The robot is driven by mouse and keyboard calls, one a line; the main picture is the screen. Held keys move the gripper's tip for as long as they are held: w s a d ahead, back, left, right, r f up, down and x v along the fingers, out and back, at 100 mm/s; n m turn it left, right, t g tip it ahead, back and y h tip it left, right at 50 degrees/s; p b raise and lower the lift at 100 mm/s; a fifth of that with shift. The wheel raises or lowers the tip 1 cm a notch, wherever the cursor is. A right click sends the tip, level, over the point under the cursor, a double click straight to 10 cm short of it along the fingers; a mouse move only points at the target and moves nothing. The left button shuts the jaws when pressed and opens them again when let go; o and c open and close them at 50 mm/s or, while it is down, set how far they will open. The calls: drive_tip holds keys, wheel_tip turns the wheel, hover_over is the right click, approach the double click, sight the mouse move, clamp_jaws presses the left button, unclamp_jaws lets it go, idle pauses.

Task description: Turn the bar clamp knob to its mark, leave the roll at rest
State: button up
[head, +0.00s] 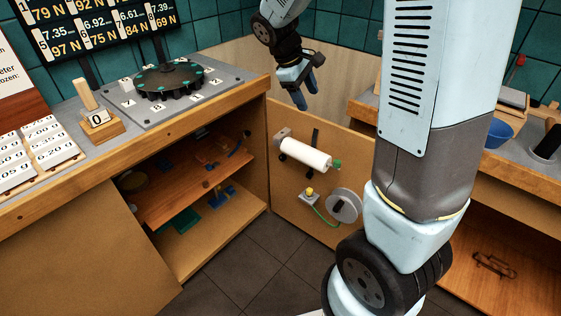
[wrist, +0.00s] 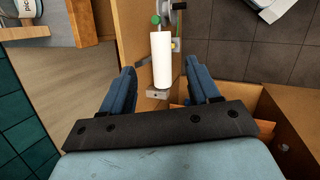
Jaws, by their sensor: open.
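A white roll (head: 306,155) is mounted on the inner face of an open cabinet door, with a green knob (head: 337,164) at its right end. A dark bar (head: 316,137) shows behind the roll. Below is a round grey disc (head: 343,205) with a black grip; I cannot tell which part is the clamp knob, and no mark can be made out. My gripper (head: 307,97) is open and empty above the door. In the wrist view, the roll (wrist: 161,60) appears between the fingers (wrist: 162,72), apart from both, with the green knob (wrist: 156,19) at its far end.
A small box with a yellow button (head: 309,192) and a green cable is on the door. The open cabinet (head: 205,175) holds tools on shelves. A counter (head: 150,130) carries a dark turntable (head: 168,79). A second bench (head: 535,182) stands right. My arm hides part of the scene.

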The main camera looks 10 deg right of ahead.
drive_tip(key=w+a+f+n+h, duration=0.25)
drive_tip(key=w+f, duration=0.25)
drive_tip(key=f, duration=0.3)
drive_tip(key=w+a+f+n+t+h, duration=0.1)
drive_tip(key=w+f+n+h, duration=0.1)
drive_tip(key=w+f+n, duration=0.35)
drive_tip(key=w+a+f+n+h, duration=0.2)
drive_tip(key=w+f+h, duration=0.1)
drive_tip(key=f, duration=0.6)
drive_tip(key=n+t+h, duration=0.2)
drive_tip(key=n+t, duration=0.8)
drive_tip(key=n, duration=0.5)
approach(281, 159)
drive_tip(key=x, duration=0.8)
drive_tip(key=shift+w+d+r, duration=0.15)
drive_tip(key=shift+w+d, duration=0.1)
drive_tip(key=shift+d, duration=0.05)
drive_tip(key=shift+c, duration=0.3)
drive_tip(key=c, duration=0.9)
drive_tip(key=shift+d, duration=0.15)
drive_tip(key=shift+c, duration=0.4)
drive_tip(key=shift+a, duration=0.2)
drive_tip(key=shift+m, duration=0.3)
